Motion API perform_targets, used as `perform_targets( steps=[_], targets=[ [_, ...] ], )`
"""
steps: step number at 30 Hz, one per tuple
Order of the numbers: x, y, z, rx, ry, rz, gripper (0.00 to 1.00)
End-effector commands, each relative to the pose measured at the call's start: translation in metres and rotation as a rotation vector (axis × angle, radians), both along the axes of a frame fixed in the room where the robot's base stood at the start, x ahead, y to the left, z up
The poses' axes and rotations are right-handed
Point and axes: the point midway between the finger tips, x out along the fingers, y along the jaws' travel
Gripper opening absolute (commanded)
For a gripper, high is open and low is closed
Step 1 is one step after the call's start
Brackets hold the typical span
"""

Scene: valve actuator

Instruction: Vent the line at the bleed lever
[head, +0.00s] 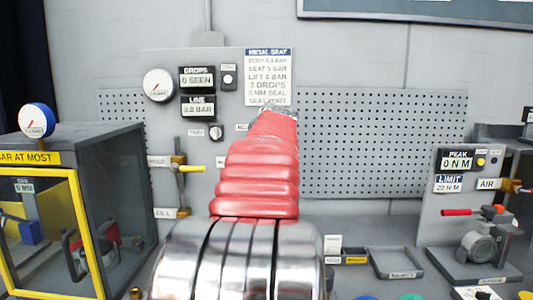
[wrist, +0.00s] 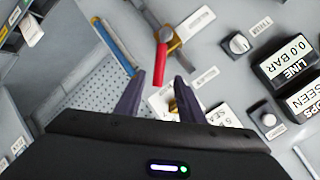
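In the wrist view a red-handled lever (wrist: 160,62) on a brass valve body (wrist: 170,38) shows, probably the bleed lever; the white tag beside it is not readable. My gripper (wrist: 160,78) is open, its two dark fingers spread apart. The red handle lies in the picture gap between the fingertips, closer to the left one; its depth and any contact cannot be told. In the head view my red-sleeved arm hides this lever and my gripper. The line readout (head: 198,106) shows 0.0 bar.
A yellow-handled lever (head: 190,169) is left of my arm, with a FILL label below. A pressure gauge (head: 158,85) and a drops readout (head: 197,77) are above. A yellow-framed cabinet (head: 75,230) stands left. A blue handle (wrist: 114,46) is near the left finger. A pegboard (head: 385,140) is right.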

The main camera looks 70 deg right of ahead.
Motion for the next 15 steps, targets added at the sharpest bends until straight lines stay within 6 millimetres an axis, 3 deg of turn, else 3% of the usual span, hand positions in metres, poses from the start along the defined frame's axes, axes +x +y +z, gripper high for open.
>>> perform_targets(
  steps=[6, 15],
  targets=[
    [-0.0051, 0.0115, 0.0053, 0.001, 0.001, 0.0, 0.35],
    [-0.005, 0.0121, 0.0055, 0.002, 0.001, 0.001, 0.33]
  ],
)
